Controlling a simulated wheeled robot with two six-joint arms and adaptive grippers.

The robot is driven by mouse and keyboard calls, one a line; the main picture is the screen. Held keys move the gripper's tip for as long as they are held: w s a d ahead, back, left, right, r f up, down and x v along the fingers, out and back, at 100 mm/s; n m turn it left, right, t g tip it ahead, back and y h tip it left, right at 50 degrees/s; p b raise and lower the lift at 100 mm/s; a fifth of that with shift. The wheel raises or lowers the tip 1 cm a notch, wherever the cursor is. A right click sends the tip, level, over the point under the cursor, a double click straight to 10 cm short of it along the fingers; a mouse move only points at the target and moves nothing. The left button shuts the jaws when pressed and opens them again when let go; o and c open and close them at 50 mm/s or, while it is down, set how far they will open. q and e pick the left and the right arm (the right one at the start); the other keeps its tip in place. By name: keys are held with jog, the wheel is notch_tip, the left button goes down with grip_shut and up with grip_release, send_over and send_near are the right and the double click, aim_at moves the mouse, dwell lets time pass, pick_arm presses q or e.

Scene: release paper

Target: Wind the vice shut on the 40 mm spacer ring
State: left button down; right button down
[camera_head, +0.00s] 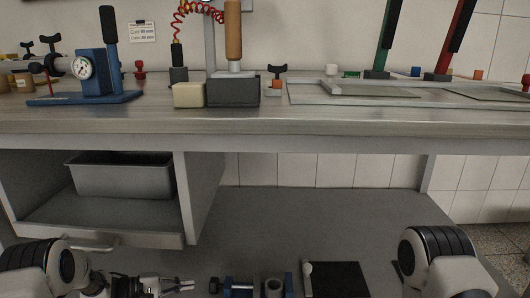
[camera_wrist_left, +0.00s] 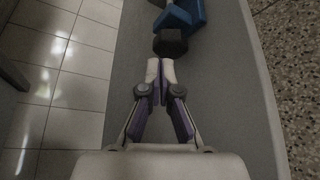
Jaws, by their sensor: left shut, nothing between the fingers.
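A blue vice (camera_head: 242,290) lies low in the head view on the lower grey surface, cut off by the bottom edge. Its dark knob (camera_head: 214,285) is at the left end. A grey spacer ring (camera_head: 273,288) stands between blue parts at the right; I cannot tell whether they touch it. My left gripper (camera_head: 190,285) points right at the knob, a short gap away. In the left wrist view the fingertips (camera_wrist_left: 161,69) are together and empty, just short of the dark knob (camera_wrist_left: 171,42), with the blue vice (camera_wrist_left: 183,16) beyond. My right gripper is out of view.
A black pad (camera_head: 340,280) with a pale bar lies right of the vice. The workbench (camera_head: 300,128) overhangs behind, with a grey bin (camera_head: 122,178) on its shelf at left. A blue gauge press (camera_head: 97,75) and grey block (camera_head: 233,93) stand on top.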

aim_at(215, 286)
pick_arm(q)
jog(key=d, duration=0.4)
jog(key=shift+s+d+r+p, duration=0.1)
jog(key=shift+d+p, duration=0.2)
jog(key=shift+p, duration=0.1)
jog(key=shift+d, duration=0.2)
jog(key=shift+f, duration=0.2)
jog(key=shift+s+f, duration=0.15)
jog(key=shift+f, duration=0.05)
jog(key=shift+s+f, duration=0.15)
jog(key=shift+f, duration=0.05)
jog(key=shift+s+f, duration=0.3)
jog(key=shift+f, duration=0.5)
dwell(0.4)
